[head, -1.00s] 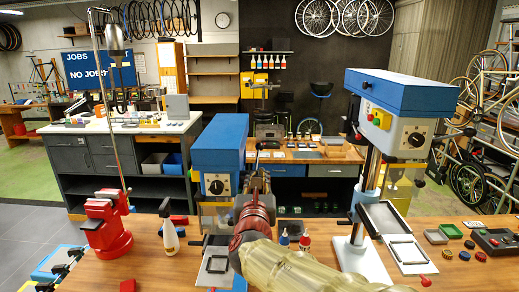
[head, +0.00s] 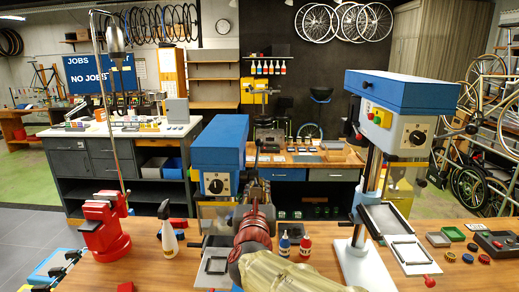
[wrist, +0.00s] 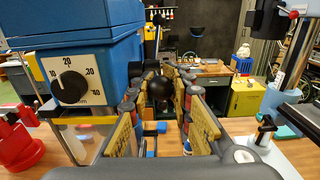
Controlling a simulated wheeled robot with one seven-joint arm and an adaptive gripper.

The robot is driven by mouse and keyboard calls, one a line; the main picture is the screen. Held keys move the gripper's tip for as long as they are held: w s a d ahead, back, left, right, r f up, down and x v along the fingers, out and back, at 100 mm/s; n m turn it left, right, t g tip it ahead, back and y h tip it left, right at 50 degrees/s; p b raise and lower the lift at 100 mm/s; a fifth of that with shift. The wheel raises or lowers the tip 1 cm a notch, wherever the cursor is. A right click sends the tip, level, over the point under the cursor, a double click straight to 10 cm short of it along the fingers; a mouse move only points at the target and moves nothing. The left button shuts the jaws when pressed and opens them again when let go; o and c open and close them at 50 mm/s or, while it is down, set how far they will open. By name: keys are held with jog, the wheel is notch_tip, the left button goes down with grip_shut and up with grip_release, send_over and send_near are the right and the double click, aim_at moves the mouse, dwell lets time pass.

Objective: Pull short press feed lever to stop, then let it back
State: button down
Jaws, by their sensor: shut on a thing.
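The short press (head: 218,148) is the lower blue machine left of centre in the head view. Its blue head and round depth dial (wrist: 70,87) fill the left of the wrist view. My gripper (wrist: 163,80) is beside the press, on its right side. Its fingers lie on both sides of the feed lever's round black knob (wrist: 159,89) and are shut on it. Another dark lever arm (wrist: 157,20) with a knob stands up beyond. In the head view my gripper (head: 254,190) hides most of the lever and its hub.
A taller blue press (head: 402,95) stands to the right, with a tray on its base. A red vise (head: 104,225) and a white spray bottle (head: 167,230) stand left on the wooden bench.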

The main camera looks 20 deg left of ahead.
jog(key=shift+f, duration=0.35)
